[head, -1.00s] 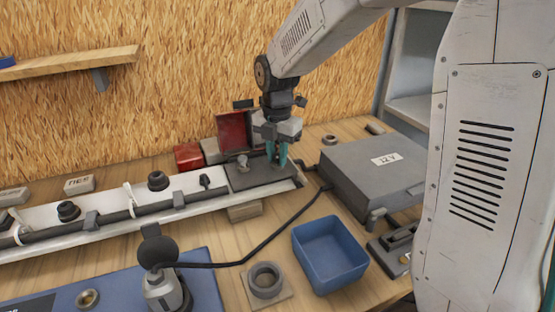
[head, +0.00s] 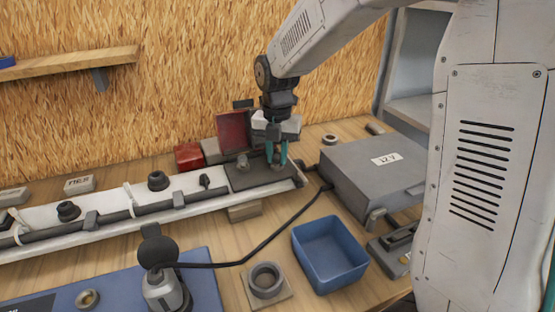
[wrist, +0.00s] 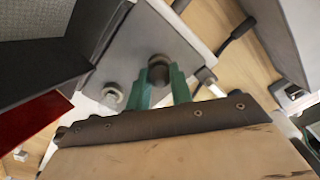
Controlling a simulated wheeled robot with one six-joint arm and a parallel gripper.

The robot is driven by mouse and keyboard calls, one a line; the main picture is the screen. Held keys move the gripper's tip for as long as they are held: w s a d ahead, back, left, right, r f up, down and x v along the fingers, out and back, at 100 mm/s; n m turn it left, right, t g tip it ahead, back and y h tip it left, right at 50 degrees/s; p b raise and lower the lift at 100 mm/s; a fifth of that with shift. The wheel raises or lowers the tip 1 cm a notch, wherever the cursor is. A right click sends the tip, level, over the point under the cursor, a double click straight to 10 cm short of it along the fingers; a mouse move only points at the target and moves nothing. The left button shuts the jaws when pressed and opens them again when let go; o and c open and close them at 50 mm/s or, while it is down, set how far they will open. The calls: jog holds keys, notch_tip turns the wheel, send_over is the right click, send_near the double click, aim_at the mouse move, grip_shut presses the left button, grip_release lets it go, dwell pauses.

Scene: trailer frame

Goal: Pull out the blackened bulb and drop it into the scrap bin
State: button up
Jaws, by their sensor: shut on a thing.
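My gripper (head: 277,164) points down over the dark plate (head: 246,180) at the right end of the white trailer beam. Its teal fingers are shut on a dark, round-topped bulb (wrist: 158,64), which shows between the fingertips in the wrist view. The bulb stands at the plate and seems to be still in its socket; its base is hidden. A second, lighter bulb (head: 243,161) stands just left of the fingers; it also shows in the wrist view (wrist: 112,95). An empty blue open bin (head: 329,252), with no label visible, stands on the bench in front, to the right.
A red upright lens (head: 231,133) stands behind the plate. A grey 12 V box (head: 375,170) is to the right, and its black cable (head: 285,226) crosses the bench. A grey ring on a square base (head: 265,280) sits left of the blue bin.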

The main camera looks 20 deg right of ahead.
jog(key=shift+r, duration=0.15)
jog(key=shift+r, duration=2.35)
dwell(0.3)
